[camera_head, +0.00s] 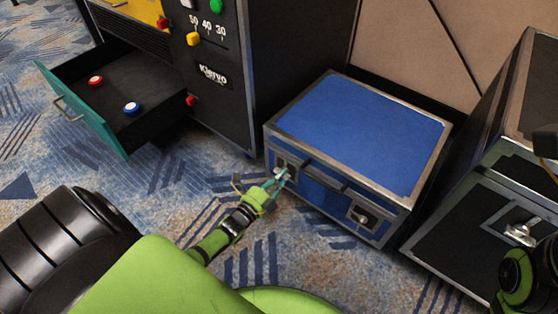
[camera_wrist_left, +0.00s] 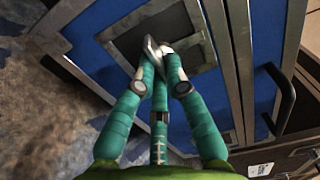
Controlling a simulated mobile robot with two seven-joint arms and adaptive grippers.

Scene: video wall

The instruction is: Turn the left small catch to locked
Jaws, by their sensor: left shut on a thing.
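A blue case (camera_head: 362,126) with silver metal edges stands on the carpet, its lid closed. Its front has two small catches. My left gripper (camera_head: 279,178) is at the left small catch (camera_head: 281,170), its teal fingers shut on the catch's metal knob. In the left wrist view the gripper (camera_wrist_left: 160,62) closes around the left small catch (camera_wrist_left: 153,47), and the fingertips hide part of the knob. The right small catch (camera_head: 362,216) is in plain view, with nothing touching it. My right gripper is not in view; only part of my right arm shows at the lower right edge.
The case's handle (camera_head: 326,176) lies between the catches, close to my left gripper; it also shows in the wrist view (camera_wrist_left: 280,98). An open drawer (camera_head: 84,119) with a red and a blue button juts out at left. A black flight case (camera_head: 505,215) stands close at right.

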